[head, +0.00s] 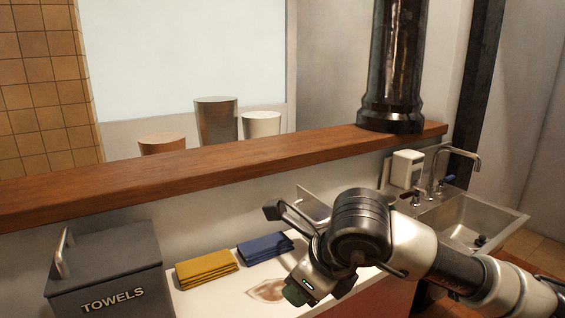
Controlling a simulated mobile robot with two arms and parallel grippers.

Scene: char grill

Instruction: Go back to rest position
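My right arm comes in from the right over the counter. Its gripper (276,210) is at the left end of the arm, above the back of the white counter (213,300). One dark finger shows there. My wrist hides much of the gripper, so I cannot tell whether it is open or shut. I see nothing clearly held in it. My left gripper is not in view.
A yellow folded towel (207,269) and a blue one (265,248) lie beside a brownish stain (268,290). A grey towel bin (106,276) stands left. A sink (462,218) is right.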

